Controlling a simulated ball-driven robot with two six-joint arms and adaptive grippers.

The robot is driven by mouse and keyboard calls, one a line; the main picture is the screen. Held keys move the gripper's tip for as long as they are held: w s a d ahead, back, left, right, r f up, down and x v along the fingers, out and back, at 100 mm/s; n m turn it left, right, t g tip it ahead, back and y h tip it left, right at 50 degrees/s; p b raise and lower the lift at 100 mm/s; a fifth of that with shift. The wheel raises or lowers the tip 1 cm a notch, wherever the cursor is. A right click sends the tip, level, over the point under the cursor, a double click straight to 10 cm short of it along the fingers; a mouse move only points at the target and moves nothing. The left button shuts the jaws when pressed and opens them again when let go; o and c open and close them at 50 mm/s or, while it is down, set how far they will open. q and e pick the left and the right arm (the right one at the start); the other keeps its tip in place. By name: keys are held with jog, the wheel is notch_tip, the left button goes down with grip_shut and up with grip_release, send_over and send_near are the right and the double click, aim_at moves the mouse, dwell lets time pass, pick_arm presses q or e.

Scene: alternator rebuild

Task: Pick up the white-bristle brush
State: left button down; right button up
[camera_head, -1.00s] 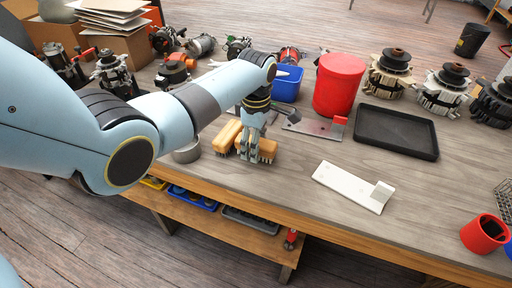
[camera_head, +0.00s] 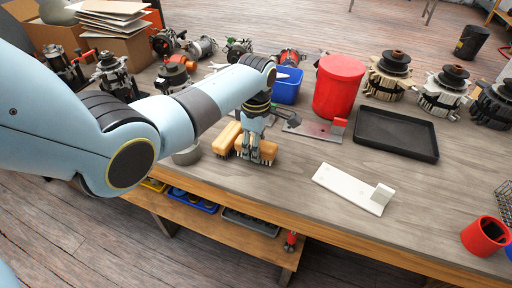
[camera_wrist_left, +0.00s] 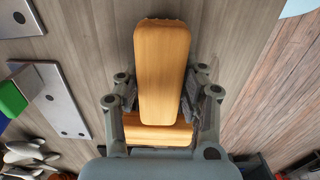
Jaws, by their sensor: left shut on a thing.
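Two brushes with orange wooden backs sit close together near the front edge of the workbench. My left gripper (camera_head: 250,155) points down and is shut on the right-hand brush (camera_head: 268,148). Its back also fills the middle of the left wrist view (camera_wrist_left: 161,60), between the two fingers (camera_wrist_left: 163,92). A little pale bristle shows at its right side there; most of its bristles are hidden. The other brush (camera_head: 226,138) lies just left of the fingers, and in the left wrist view its back (camera_wrist_left: 155,131) shows below the held one. Its bristle colour is unclear. My right gripper is not in view.
A grey round container (camera_head: 187,153) stands left of the brushes. A metal plate with a red block (camera_head: 318,129), a blue bin (camera_head: 288,86) and a red canister (camera_head: 339,86) are behind. A black tray (camera_head: 396,134) and a white bracket (camera_head: 345,185) lie right, with bare bench between.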

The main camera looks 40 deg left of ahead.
pick_arm(q)
jog(key=shift+r, duration=0.5)
jog(key=r, duration=0.2)
jog(key=d+r, duration=0.1)
jog(key=shift+w+r, duration=0.25)
jog(key=shift+r, duration=0.1)
jog(key=w+d+r, duration=0.3)
jog(key=d+r, duration=0.3)
jog(key=d, duration=0.4)
jog(key=shift+w+r+b, duration=0.15)
jog(key=shift+r+b, duration=0.05)
jog(key=shift+b, duration=0.2)
